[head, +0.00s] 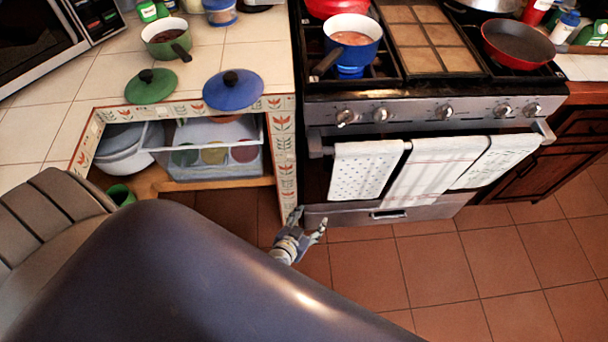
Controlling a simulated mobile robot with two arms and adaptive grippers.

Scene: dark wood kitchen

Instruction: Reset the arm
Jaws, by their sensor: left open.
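My left gripper (307,222) shows low in front of the corner between the tiled counter and the stove. Its fingers are spread apart and nothing is between them. It is above the floor, below the hanging towels and near the drawer at the stove's foot. Most of the left arm is hidden behind my own dark body part that fills the lower left of the view. My right gripper is not in view.
A green lid (151,86) and blue lid (233,90) lie near the counter edge. The tiled floor (440,270) at right is clear.

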